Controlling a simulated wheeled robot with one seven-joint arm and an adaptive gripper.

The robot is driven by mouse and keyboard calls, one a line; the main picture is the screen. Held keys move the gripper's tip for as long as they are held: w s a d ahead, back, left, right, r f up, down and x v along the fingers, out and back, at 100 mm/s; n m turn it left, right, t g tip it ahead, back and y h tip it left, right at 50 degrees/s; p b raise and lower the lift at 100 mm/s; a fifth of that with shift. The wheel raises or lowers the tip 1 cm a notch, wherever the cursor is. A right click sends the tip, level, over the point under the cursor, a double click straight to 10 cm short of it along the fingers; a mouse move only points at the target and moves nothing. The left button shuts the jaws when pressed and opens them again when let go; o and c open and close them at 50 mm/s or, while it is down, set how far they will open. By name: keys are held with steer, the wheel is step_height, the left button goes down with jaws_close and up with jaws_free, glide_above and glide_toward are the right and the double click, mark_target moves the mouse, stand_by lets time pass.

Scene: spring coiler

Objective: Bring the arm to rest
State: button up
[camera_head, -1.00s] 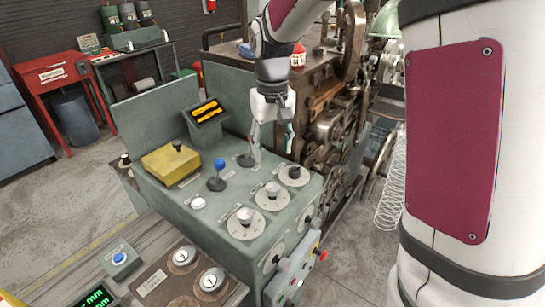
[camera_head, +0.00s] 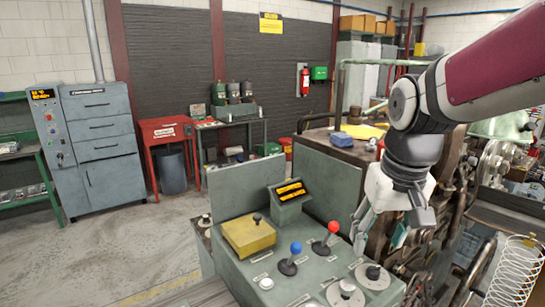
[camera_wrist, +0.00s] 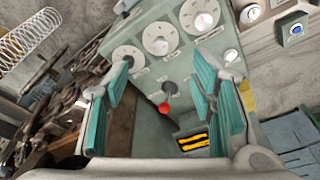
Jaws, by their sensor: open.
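My gripper (camera_head: 380,232) hangs from my arm at the right of the head view, fingers pointing down. It is open and empty, above the right side of the green control console (camera_head: 235,270), beside the brown machine (camera_head: 345,150). The red-knobbed lever (camera_head: 332,228) stands just left of the fingers. In the wrist view, the two teal-padded fingers of my gripper (camera_wrist: 168,88) are spread wide. The red knob (camera_wrist: 163,107) shows between them, apart from both pads.
The console also carries a blue-knobbed lever (camera_head: 295,249), a yellow box (camera_head: 249,236), a display (camera_head: 290,190) and dials (camera_head: 373,273). A wire coil (camera_head: 515,270) stands at the lower right. A red stand (camera_head: 167,133) and grey cabinet (camera_head: 100,150) stand behind, with open floor before them.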

steer(key=s+r+t, duration=0.2)
steer(key=s+t, duration=0.1)
steer(key=s, duration=1.1)
steer(key=shift+r, duration=0.3)
steer(key=shift+d, duration=0.1)
